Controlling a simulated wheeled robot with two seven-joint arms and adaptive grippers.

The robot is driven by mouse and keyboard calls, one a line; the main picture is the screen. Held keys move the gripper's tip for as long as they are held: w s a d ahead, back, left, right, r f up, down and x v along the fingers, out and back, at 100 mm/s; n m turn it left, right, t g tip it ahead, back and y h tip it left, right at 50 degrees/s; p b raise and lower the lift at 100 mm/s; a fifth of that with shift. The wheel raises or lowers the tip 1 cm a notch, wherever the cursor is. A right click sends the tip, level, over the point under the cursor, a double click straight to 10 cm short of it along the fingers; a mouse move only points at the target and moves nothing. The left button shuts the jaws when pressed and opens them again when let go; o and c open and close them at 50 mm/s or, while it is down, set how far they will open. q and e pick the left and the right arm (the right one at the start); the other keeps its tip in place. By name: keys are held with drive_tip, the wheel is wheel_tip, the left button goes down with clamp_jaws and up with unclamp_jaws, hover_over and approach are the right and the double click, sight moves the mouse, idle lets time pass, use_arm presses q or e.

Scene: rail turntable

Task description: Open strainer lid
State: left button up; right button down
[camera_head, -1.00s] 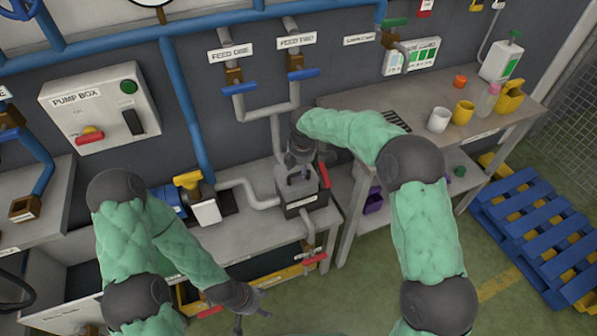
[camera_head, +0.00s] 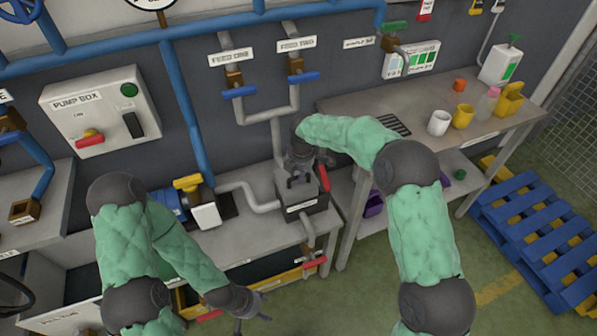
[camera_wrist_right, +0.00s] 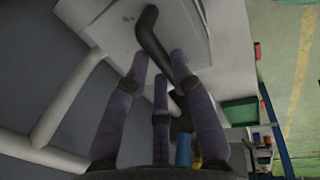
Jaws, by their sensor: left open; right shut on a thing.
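The strainer is a dark grey box (camera_head: 305,207) with a white label, set in the pipework on the bench in the head view. On its top is a grey lid with a dark handle (camera_head: 299,181). My right gripper (camera_head: 304,168) is over the lid and shut on the handle. In the right wrist view, my right gripper's fingers (camera_wrist_right: 160,75) close around the black bar-shaped handle (camera_wrist_right: 150,38) on the pale lid face (camera_wrist_right: 112,30). Whether the lid is raised is unclear. My left gripper (camera_head: 252,308) is open and empty, low in front of the bench.
A red lever (camera_head: 323,178) stands beside the strainer, and a red-handled valve (camera_head: 314,262) hangs below. A blue pump (camera_head: 168,202) is left of it. Cups (camera_head: 438,123) stand on the right bench. Blue pallets (camera_head: 530,225) lie on the floor at right.

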drive_tip(key=shift+w+a+r+p, duration=0.2)
drive_tip(key=shift+w+r+p, duration=0.35)
drive_tip(key=shift+p, duration=0.2)
drive_tip(key=w+p, duration=0.1)
drive_tip(key=w+a+r+p, duration=0.1)
drive_tip(key=w+p, duration=0.1)
drive_tip(key=w+r+p, duration=0.1)
drive_tip(key=p, duration=0.1)
drive_tip(key=shift+w+a, duration=0.3)
drive_tip(key=shift+w+a+p, duration=0.2)
drive_tip(key=shift+w+p, duration=0.3)
drive_tip(key=shift+w, duration=0.15)
drive_tip(key=shift+w+a+p, duration=0.2)
drive_tip(key=shift+w+p, duration=0.3)
drive_tip(key=shift+w, duration=0.1)
drive_tip(key=c, duration=1.1)
unclamp_jaws()
drive_tip(key=shift+o, duration=0.2)
drive_tip(key=shift+r, duration=0.1)
wheel_tip(320, 180, up, 12)
drive_tip(key=s, duration=0.2)
drive_tip(key=shift+d+f, duration=0.2)
drive_tip(key=shift+d, duration=0.15)
